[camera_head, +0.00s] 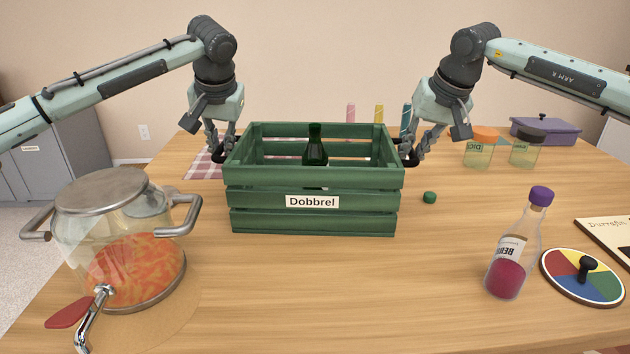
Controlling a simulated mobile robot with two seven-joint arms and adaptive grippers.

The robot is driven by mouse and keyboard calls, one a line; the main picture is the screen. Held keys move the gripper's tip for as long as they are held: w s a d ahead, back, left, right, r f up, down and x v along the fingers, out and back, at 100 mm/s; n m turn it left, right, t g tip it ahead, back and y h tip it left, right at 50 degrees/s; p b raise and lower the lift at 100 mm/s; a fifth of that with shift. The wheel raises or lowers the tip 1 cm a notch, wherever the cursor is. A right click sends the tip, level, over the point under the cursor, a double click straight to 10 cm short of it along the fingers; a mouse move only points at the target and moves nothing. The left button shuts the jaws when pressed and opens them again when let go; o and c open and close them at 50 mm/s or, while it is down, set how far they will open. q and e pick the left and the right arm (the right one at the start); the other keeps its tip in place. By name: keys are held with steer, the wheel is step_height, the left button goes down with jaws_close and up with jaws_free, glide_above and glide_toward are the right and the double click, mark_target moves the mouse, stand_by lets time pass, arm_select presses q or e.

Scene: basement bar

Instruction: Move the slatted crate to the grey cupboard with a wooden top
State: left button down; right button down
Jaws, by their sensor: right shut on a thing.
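The green slatted crate (313,221), labelled Dobbrel, is upright in the middle of the wooden table. A dark green bottle (315,150) stands inside it; its lower part is partly hidden by the slats. My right gripper (408,155) is shut on the crate's right end. My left gripper (222,155) is at the crate's left end, its fingertips partly hidden, so I cannot tell whether it grips. Whether the crate touches the table is unclear. A grey cupboard (55,160) stands at the far left by the wall; my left arm hides its top.
A glass pot (120,240) with orange food stands front left on the table (300,300). A purple-capped bottle (512,255) and a coloured spinner disc (582,277) are front right. A green cap (429,197) lies right of the crate. Two jars (480,150) (526,150) stand behind.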

arm_select(q)
steer(key=shift+r, duration=0.15)
arm_select(e)
steer(key=shift+r, duration=0.2)
